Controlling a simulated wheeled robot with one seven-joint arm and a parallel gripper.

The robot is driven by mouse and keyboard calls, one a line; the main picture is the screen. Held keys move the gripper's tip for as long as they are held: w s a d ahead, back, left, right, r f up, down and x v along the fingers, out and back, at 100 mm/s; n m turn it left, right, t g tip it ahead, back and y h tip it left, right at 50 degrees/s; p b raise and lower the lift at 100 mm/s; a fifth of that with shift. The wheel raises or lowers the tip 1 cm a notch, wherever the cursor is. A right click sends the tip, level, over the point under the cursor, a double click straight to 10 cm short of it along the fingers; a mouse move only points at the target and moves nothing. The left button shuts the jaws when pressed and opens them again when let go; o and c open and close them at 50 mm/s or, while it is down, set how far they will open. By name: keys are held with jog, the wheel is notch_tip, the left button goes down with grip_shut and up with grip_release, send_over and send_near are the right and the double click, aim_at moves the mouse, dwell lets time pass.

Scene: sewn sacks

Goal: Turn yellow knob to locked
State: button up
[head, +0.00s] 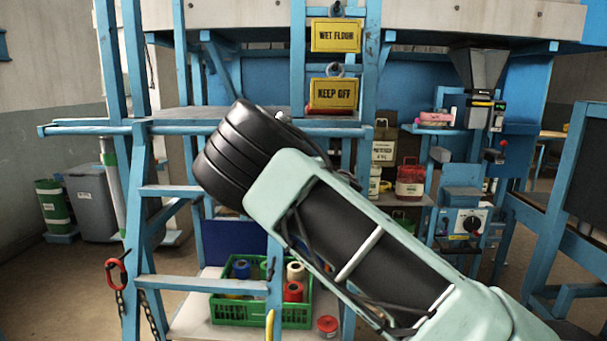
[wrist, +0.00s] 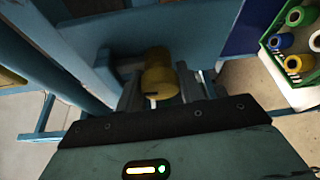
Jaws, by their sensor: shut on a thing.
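The yellow knob (wrist: 158,78) sits on blue framework in the wrist view, with a short white mark at its near end. My gripper (wrist: 160,88) is shut on the yellow knob, with one dark finger on each side of it. Any label or locked mark around the knob cannot be made out. In the head view my arm covers the middle, and both the gripper and the knob are hidden behind it.
A green crate (head: 262,318) of coloured spools stands low behind the blue ladder frame (head: 205,283); the crate also shows in the wrist view (wrist: 297,101). Yellow signs (head: 335,36) hang above. A control box with a dial (head: 480,214) stands at the right. Open floor lies at the left.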

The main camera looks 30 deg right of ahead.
jog(key=shift+a+f+n, duration=0.15)
jog(key=shift+a+n, duration=0.05)
jog(key=shift+n, duration=0.2)
jog(key=o, duration=1)
jog(key=shift+s, duration=0.1)
jog(key=shift+s, duration=0.3)
jog(key=b+v, duration=0.3)
jog(key=v, duration=1.3)
jog(key=shift+s, duration=0.15)
